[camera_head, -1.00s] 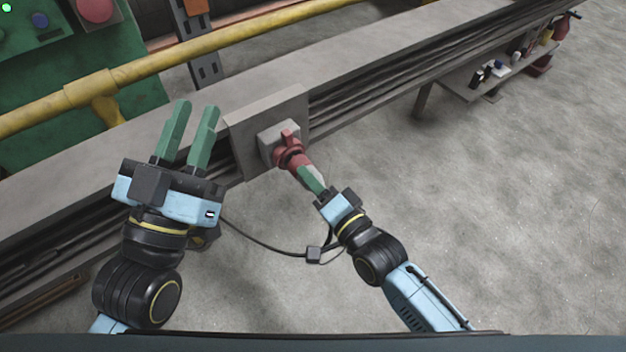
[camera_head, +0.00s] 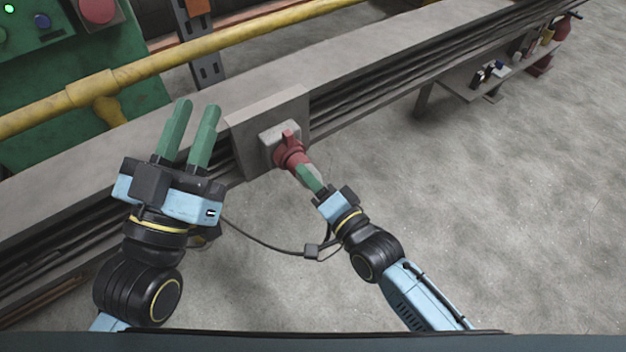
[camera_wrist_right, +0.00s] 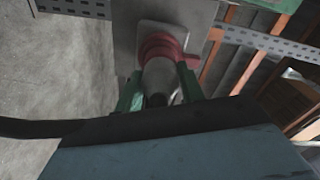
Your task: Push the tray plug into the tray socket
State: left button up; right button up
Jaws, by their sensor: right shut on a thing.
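The red tray socket (camera_head: 289,150) sits on a grey box on a plate fixed to the tray's side. It also shows in the right wrist view (camera_wrist_right: 165,45). My right gripper (camera_head: 303,172) is shut on the tray plug (camera_head: 313,174), a pale grey and red cylinder. In the right wrist view the plug (camera_wrist_right: 158,78) lies between the green fingers, its front end at the red socket. The plug and socket are in line; how deep the plug sits is hidden. My left gripper (camera_head: 195,130) is open and empty, left of the socket in the picture.
A long grey cable tray (camera_head: 370,75) runs across the view. A black cable (camera_head: 262,245) with a small box hangs below the right gripper. A yellow pipe (camera_head: 180,68) and green cabinet (camera_head: 60,70) are behind.

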jog(key=shift+w+a, duration=0.15)
jog(key=o, duration=1)
jog(key=p+v, duration=0.4)
jog(key=v, duration=0.9)
